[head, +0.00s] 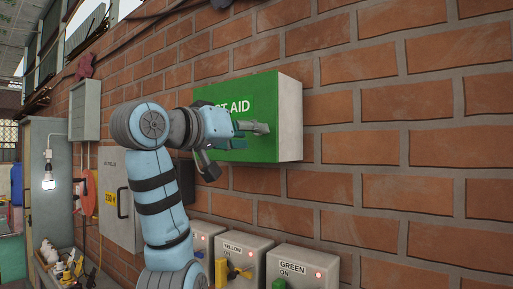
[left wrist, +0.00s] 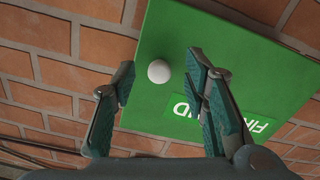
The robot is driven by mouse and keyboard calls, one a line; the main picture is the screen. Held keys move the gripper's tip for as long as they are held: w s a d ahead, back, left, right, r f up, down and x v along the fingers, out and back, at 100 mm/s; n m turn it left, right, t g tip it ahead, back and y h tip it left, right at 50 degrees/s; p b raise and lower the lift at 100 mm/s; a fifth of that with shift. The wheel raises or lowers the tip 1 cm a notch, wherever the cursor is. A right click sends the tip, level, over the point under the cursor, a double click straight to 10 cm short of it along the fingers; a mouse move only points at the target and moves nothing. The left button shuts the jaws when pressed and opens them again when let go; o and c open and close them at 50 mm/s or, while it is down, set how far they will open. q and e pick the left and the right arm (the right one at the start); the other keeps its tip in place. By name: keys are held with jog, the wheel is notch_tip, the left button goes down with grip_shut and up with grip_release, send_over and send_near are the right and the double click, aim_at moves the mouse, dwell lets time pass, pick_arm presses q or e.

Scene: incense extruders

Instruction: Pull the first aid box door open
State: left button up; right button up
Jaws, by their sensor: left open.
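The first aid box (head: 289,118) is mounted on the brick wall, with a green front door (head: 262,92) and white sides. Its door looks shut. A round white knob (left wrist: 158,71) sits on the green door in the left wrist view. My left gripper (head: 258,127) is in front of the door in the head view, hiding part of the lettering and the knob. In the left wrist view, the open left gripper (left wrist: 160,85) has one finger on each side of the knob, with gaps between; I cannot tell if the fingertips touch the door. My right gripper is not in view.
Below the box stand grey switch boxes labelled yellow (head: 240,258) and green (head: 304,262), with red lights. A grey electrical cabinet (head: 117,200) hangs behind my left arm. A cluttered shelf (head: 70,268) is at lower left. The wall right of the box is bare.

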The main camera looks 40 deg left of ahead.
pick_arm(q)
jog(key=shift+w+a+r+p, duration=0.1)
jog(key=shift+w+r+p, duration=0.1)
jog(key=shift+w, duration=0.4)
jog(key=shift+w+a+r+p, duration=0.1)
jog(key=shift+w+r+p, duration=0.05)
jog(key=shift+w, duration=0.45)
jog(key=shift+d, duration=0.1)
grip_shut()
